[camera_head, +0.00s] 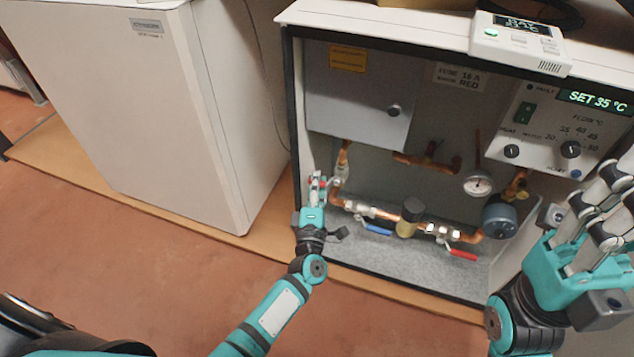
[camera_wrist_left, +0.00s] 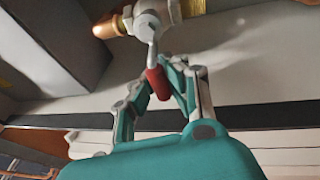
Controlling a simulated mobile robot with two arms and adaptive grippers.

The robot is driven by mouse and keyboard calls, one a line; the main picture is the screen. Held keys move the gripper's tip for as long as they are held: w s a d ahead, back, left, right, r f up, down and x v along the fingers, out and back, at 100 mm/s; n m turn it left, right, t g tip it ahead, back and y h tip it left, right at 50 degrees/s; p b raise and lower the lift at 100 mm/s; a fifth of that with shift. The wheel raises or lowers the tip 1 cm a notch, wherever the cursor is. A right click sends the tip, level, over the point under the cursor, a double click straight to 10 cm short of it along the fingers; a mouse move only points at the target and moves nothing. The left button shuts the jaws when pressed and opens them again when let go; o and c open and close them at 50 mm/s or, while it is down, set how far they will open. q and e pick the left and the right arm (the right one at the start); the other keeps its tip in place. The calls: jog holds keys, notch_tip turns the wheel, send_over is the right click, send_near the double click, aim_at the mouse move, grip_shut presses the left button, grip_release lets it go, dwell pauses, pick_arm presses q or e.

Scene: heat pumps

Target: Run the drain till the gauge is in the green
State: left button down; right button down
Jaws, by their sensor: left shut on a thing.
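The round white gauge (camera_head: 478,183) sits on the copper pipework inside the open cabinet; its needle and any green band are too small to read. My left gripper (camera_head: 316,188) is at the left end of the pipework, shut on a small red valve handle. In the left wrist view this red handle (camera_wrist_left: 158,83) hangs from a metal valve body (camera_wrist_left: 157,14) on a copper pipe, between my fingers (camera_wrist_left: 160,92). Whether water flows is not visible. My right gripper (camera_head: 598,215) is open and empty at the right edge, in front of the cabinet.
A blue lever (camera_head: 374,229) and another red lever (camera_head: 463,254) sit on the lower pipe, with a brass fitting (camera_head: 408,218) between them. A control panel (camera_head: 560,120) reads SET 35 °C. A white appliance (camera_head: 140,100) stands left; the floor in front is clear.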

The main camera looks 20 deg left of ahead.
dwell(0.4)
pick_arm(q)
jog(key=c, duration=1.3)
grip_release()
jog(key=shift+o, duration=0.2)
jog(key=v, duration=1.2)
